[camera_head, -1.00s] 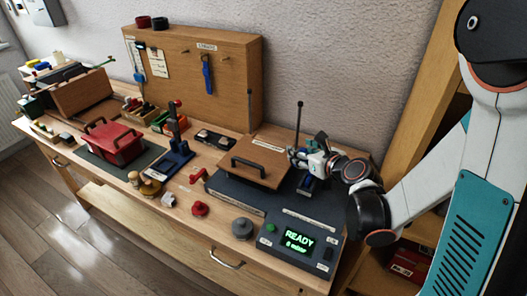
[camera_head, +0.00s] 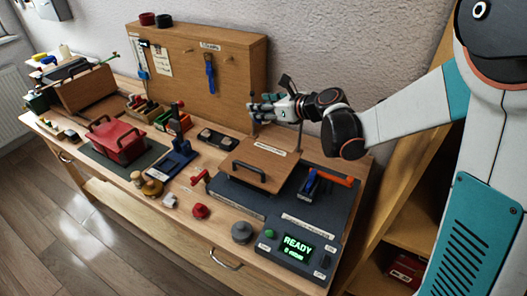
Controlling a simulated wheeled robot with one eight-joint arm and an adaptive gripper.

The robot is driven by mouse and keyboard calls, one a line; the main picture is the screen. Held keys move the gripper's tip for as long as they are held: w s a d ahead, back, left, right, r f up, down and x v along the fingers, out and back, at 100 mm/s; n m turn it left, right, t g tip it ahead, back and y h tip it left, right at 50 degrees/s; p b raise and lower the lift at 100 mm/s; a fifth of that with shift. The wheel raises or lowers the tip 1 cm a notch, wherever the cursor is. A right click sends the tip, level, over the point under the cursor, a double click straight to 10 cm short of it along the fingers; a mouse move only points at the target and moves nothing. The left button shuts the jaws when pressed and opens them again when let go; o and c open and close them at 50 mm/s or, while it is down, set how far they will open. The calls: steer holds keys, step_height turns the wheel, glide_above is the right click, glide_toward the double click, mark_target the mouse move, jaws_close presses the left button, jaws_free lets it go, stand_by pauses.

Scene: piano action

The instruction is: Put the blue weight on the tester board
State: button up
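The tester (camera_head: 300,213) is a dark grey unit at the right of the bench, with a green lit display (camera_head: 297,245) reading READY. A wooden board with a black handle (camera_head: 262,163) lies on its left part. A blue part (camera_head: 310,184) stands on the tester beside a red-orange bar (camera_head: 338,179); I cannot tell whether this is the blue weight. A red weight-like piece (camera_head: 200,211) and a grey one (camera_head: 241,231) stand in front of the tester. My gripper (camera_head: 256,108) is raised above the back of the tester, near an upright rod; its finger opening is unclear.
A pegboard (camera_head: 235,60) stands behind, with a blue tool (camera_head: 210,73) hanging on it. A blue-based press (camera_head: 178,160), a red case (camera_head: 118,140) and brass pieces (camera_head: 152,188) are to the left. A wooden shelf (camera_head: 415,225) is at the right.

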step_height(320, 180, down, 16)
steer(key=b, duration=0.4)
steer(key=shift+f+b, duration=0.1)
steer(key=shift+b, duration=0.3)
steer(key=shift+f, duration=0.15)
steer(key=o, duration=1.6)
steer(key=shift+c, duration=0.2)
